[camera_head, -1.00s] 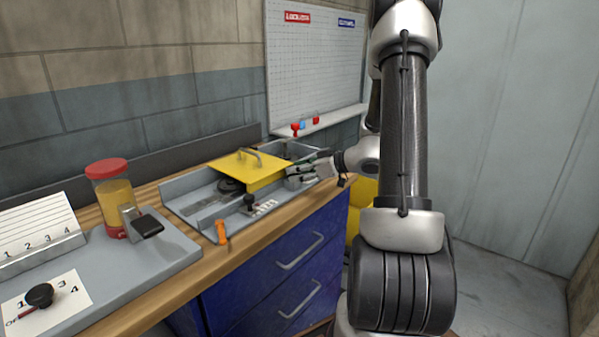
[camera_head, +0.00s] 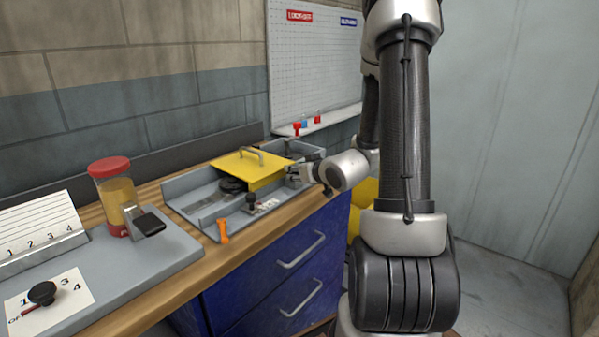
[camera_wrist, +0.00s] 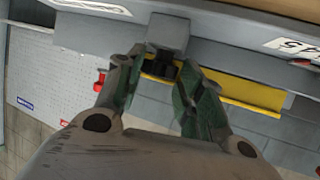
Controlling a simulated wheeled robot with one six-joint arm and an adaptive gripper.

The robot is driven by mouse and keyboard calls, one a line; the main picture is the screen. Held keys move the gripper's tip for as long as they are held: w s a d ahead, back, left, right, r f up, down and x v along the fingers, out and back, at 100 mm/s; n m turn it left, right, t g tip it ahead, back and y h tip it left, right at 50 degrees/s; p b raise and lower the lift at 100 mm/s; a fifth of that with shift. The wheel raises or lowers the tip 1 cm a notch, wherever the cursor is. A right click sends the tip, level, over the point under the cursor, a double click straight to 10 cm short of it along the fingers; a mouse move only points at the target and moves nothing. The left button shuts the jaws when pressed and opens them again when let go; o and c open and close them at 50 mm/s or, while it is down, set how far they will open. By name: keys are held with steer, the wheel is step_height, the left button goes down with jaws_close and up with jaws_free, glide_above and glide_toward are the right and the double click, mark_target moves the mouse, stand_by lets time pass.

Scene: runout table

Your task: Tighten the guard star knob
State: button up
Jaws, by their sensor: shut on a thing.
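The yellow guard (camera_head: 247,175) with its handle lies over the grey tray on the bench. My gripper (camera_head: 298,172) is at the guard's right end, low over the tray; its fingertips are small in the head view. In the wrist view my gripper (camera_wrist: 161,62) has its two green-lined fingers closed around a small dark part (camera_wrist: 160,69), which appears to be the star knob. A grey block (camera_wrist: 168,32) is directly beyond it. The fingers hide part of the knob, and its thread cannot be seen. The guard's yellow edge (camera_wrist: 245,93) shows behind the right finger.
A black ball knob (camera_head: 250,200) and an orange part (camera_head: 223,231) are at the tray's front. A red-lidded jar (camera_head: 113,190) stands at left. Red and blue items (camera_head: 304,122) sit on the pegboard ledge behind. Blue drawers (camera_head: 285,260) are below the bench.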

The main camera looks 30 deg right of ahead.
steer(key=shift+a+m+h, duration=0.15)
steer(key=shift+m+h, duration=0.45)
steer(key=shift+h, duration=0.1)
steer(key=o, duration=1)
step_height(320, 180, up, 10)
